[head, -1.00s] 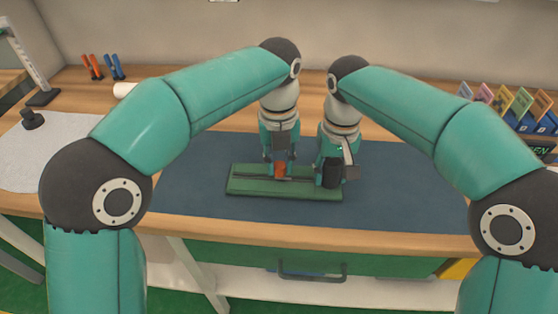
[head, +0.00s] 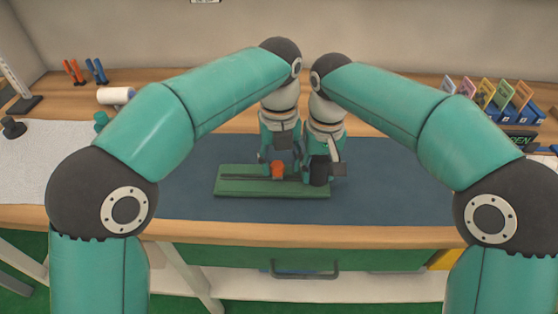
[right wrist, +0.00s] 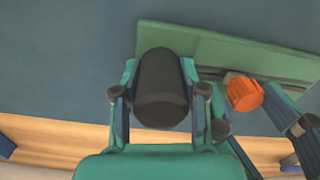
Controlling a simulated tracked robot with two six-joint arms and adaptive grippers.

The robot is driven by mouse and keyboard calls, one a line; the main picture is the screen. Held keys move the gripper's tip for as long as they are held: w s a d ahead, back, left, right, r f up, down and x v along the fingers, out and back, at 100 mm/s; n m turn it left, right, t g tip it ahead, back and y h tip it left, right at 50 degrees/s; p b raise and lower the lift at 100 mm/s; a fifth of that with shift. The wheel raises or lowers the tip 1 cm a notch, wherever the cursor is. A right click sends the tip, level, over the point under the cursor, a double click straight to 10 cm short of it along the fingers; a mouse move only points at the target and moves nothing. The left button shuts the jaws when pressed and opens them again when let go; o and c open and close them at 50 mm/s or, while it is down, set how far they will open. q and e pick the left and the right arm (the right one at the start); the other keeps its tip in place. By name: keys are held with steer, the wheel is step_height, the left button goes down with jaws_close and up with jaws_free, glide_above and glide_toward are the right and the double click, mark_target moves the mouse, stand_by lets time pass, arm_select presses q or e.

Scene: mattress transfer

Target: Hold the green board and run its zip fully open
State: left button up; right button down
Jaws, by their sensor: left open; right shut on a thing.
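The green board (head: 250,188) lies flat on the blue mat, with a dark zip track along its top. An orange zip tab (head: 278,168) stands on the track, right of the board's middle; it also shows in the right wrist view (right wrist: 244,94). My left gripper (head: 279,162) is open, its fingers around or beside the tab; contact is unclear. My right gripper (right wrist: 160,92) is shut on a black block (right wrist: 162,88), which also shows in the head view (head: 319,172) at the board's right end. How the block joins the board is hidden.
The blue mat (head: 400,185) is clear right of the board. A white roll (head: 115,95) and two pliers stand at the back left. A rack of coloured cards (head: 495,95) stands at the back right. A drawer handle (head: 305,272) is below the table's front edge.

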mark_target(279, 165)
arm_select(q)
steer(key=shift+r, duration=0.1)
step_height(279, 165, up, 12)
steer(key=shift+f, duration=0.2)
stand_by(0.6)
steer(key=shift+a, duration=0.1)
arm_select(e)
steer(key=c, duration=0.5)
jaws_free()
steer(key=shift+c, duration=0.2)
